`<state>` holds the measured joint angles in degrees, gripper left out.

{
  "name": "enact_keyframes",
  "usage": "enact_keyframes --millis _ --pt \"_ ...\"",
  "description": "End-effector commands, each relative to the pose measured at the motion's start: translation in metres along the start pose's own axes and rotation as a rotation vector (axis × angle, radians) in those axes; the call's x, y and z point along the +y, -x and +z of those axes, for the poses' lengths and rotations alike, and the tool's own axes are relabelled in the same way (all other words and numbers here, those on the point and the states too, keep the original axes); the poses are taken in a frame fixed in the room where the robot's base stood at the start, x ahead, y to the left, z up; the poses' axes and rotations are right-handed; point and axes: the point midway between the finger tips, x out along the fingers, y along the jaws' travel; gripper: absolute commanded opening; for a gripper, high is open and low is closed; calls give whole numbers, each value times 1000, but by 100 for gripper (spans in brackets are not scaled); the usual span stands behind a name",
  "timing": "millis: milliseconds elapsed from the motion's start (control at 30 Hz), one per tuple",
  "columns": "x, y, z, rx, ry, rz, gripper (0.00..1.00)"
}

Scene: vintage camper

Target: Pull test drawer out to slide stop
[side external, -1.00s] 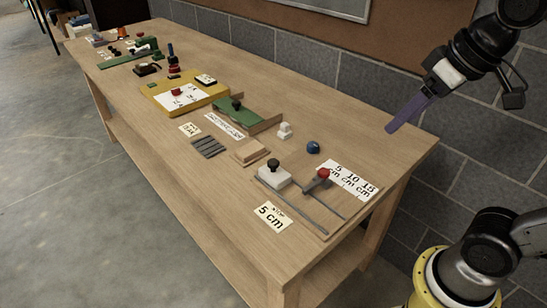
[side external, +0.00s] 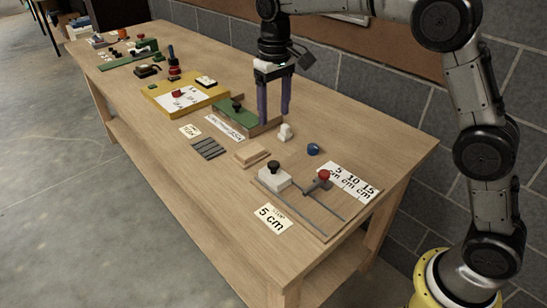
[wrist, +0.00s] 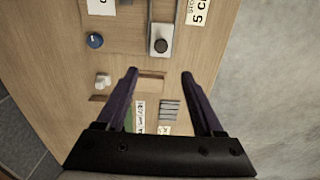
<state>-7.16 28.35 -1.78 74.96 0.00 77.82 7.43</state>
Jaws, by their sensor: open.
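A pale block with a black knob (side external: 274,178) sits on a board with grey rails at the near right of the bench. It also shows at the top of the wrist view (wrist: 161,39). A green panel with a black knob (side external: 234,113) sits in a wooden frame farther along. I cannot tell which of these is the test drawer. My gripper (side external: 274,117) points down over the bench beside the green panel's right end, open and empty. In the wrist view its fingers (wrist: 160,73) stand apart over a wooden block (wrist: 151,83). No contact shows.
A small white piece (side external: 285,132) and a blue knob (side external: 313,149) stand near my gripper. A red-topped lever (side external: 323,176) is on the railed board. Grey strips (side external: 208,148) lie near the front edge. A yellow tray (side external: 160,95) is farther left. A block wall runs behind.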

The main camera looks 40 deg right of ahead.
Motion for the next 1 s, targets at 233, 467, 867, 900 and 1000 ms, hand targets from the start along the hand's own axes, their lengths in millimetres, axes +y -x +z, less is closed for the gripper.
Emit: enact_keyframes --millis 233,467,867,900,1000 --pt "-2 -25 0 -15 5 2 69" --pt "-2 -69 2 -17 5 2 69" --pt "-2 -133 2 -13 5 2 69" --pt "-2 -136 2 -13 5 2 69" --pt "-2 -142 2 -11 5 1 69"
